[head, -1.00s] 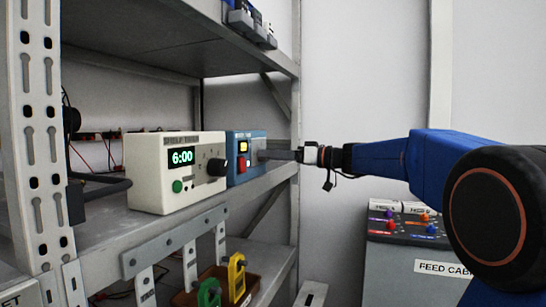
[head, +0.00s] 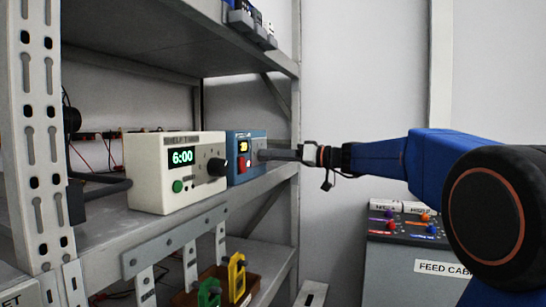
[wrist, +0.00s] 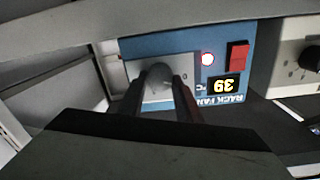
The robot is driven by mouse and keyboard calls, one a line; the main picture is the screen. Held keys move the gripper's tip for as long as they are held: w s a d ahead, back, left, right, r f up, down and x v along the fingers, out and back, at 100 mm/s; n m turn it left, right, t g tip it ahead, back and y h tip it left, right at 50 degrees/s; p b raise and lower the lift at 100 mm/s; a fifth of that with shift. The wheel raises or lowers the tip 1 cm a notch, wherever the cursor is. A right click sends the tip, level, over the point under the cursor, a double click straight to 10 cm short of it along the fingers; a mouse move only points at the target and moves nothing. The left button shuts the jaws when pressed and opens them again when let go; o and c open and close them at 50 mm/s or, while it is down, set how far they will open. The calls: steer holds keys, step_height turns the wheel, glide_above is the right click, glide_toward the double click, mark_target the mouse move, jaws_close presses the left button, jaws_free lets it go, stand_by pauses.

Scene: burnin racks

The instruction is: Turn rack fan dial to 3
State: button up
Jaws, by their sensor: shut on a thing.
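The blue rack fan box (head: 246,175) stands on the shelf, right of the cream shelf timer. In the wrist view, which is upside down, it shows its blue face (wrist: 225,52), a pale panel and a grey round dial (wrist: 158,74). My gripper (wrist: 160,88) is shut on the dial, one finger on each side. The fingers hide part of the dial and panel, and I cannot read the dial's setting. In the head view my gripper (head: 268,155) reaches the box's front from the right. The box's yellow display (wrist: 226,86) reads 39 °C, beside a red switch (wrist: 237,56) and a lit lamp.
The cream shelf timer (head: 150,183) shows 6:00 and has a black knob close to the box. The shelf edge (head: 215,200) runs below both. A grey feed cabinet (head: 405,285) stands at the lower right. A perforated upright (head: 40,150) is at left.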

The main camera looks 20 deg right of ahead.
steer(key=shift+w+d+f+m+g+y, duration=0.1)
steer(key=shift+m+g, duration=0.05)
steer(key=shift+m, duration=4.5)
steer(key=shift+s+a+f+m+g+y, duration=0.1)
steer(key=shift+m+g, duration=0.1)
steer(key=shift+m, duration=4.5)
steer(key=shift+w+d+f+m+g+y, duration=0.1)
steer(key=shift+m+g, duration=0.05)
steer(key=shift+m, duration=4.5)
steer(key=o, duration=1)
steer(key=shift+o, duration=0.2)
